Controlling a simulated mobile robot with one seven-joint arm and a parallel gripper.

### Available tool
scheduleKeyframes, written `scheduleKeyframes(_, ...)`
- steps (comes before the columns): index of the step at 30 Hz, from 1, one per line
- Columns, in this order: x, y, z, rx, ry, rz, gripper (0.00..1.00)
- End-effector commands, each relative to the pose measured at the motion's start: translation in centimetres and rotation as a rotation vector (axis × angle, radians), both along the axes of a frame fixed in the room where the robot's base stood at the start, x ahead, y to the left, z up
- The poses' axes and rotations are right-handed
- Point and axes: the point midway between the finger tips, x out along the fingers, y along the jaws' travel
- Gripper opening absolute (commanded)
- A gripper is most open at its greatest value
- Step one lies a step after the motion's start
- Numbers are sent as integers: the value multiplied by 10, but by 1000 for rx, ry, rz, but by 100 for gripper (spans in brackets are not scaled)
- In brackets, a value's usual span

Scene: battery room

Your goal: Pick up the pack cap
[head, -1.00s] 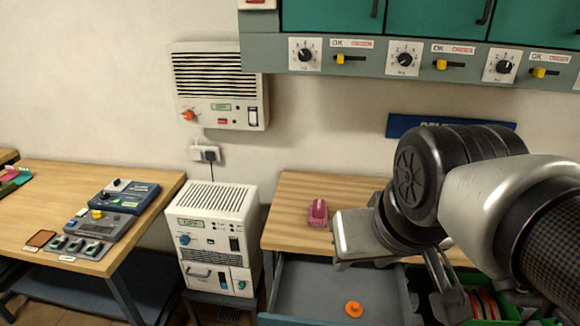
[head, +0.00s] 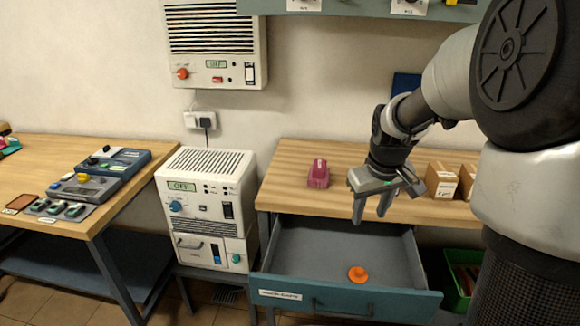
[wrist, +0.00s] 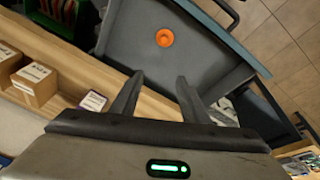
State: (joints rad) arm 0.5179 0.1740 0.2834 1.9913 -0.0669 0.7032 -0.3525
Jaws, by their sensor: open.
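An orange round cap (head: 357,274), which I take as the pack cap, lies on the grey floor of the open drawer (head: 300,248). In the wrist view the cap (wrist: 164,38) shows a hole or dark centre and lies beyond the fingertips. My gripper (head: 371,214) is open and empty, fingers pointing down, above the back right part of the drawer. It is apart from the cap, higher and farther back. In the wrist view my gripper's two fingers (wrist: 159,80) are spread with nothing between them.
A pink object (head: 318,174) stands on the wooden bench (head: 285,160); small cardboard boxes (head: 441,180) stand at its right. A green bin (head: 460,290) is right of the drawer. A white unit (head: 205,200) stands left of it. The drawer's front panel (head: 290,296) is raised like a rim.

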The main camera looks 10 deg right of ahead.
Motion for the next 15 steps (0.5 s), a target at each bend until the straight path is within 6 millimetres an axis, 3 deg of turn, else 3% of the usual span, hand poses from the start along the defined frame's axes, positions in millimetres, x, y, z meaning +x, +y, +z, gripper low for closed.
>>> scheduleKeyframes(1, -3, -14, -24, 29, 44, -22, 41)
scheduleKeyframes(6, -10, -30, -52, 85, 117, -43, 41)
scheduleKeyframes(11, -8, -30, -75, 91, 128, -41, 41)
scheduleKeyframes(15, -4, -29, -107, 91, 128, -41, 41)
